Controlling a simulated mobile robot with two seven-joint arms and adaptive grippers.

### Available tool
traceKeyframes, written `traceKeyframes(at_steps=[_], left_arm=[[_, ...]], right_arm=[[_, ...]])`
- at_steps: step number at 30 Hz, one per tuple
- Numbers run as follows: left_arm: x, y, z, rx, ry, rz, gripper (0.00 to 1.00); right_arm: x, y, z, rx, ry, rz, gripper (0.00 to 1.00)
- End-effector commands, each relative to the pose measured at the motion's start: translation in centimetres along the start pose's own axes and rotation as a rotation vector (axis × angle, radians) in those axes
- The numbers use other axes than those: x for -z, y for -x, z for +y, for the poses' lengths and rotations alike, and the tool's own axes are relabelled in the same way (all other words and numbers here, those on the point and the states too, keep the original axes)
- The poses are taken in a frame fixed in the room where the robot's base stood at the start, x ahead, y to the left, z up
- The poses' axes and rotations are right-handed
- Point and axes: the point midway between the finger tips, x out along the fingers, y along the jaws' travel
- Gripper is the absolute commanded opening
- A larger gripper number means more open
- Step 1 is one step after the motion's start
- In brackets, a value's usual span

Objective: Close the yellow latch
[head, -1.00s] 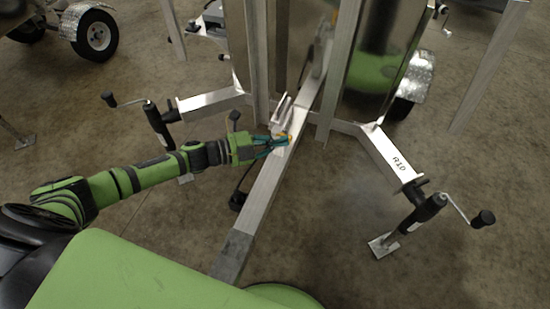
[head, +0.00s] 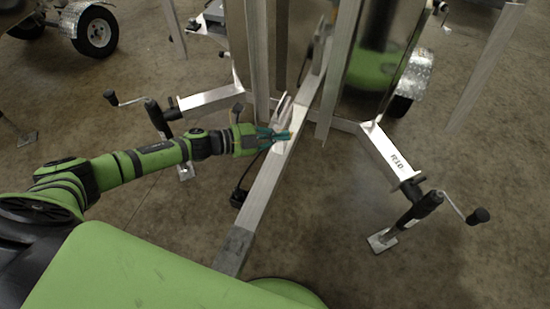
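My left gripper (head: 283,136), with teal fingers, reaches in from the left to the trailer's aluminium drawbar (head: 262,189). Its fingertips are over the drawbar, beside an upright metal bracket (head: 283,107). The fingers look close together, but they are too small to tell whether they are open or shut. I cannot make out the yellow latch; the fingers may hide it. My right gripper is not in view.
Metal uprights (head: 342,70) rise behind the gripper. A trailer wheel (head: 97,33) is at the back left. The floor at the lower right is clear.

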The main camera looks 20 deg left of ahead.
Motion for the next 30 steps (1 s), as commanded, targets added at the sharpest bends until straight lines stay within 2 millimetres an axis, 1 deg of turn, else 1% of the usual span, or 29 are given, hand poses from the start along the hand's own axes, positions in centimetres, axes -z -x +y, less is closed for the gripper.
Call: traceKeyframes(at_steps=[30], left_arm=[[-0.6,-0.5,-1.4,-0.019,0.022,-0.001,0.00]], right_arm=[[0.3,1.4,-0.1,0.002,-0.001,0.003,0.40]])
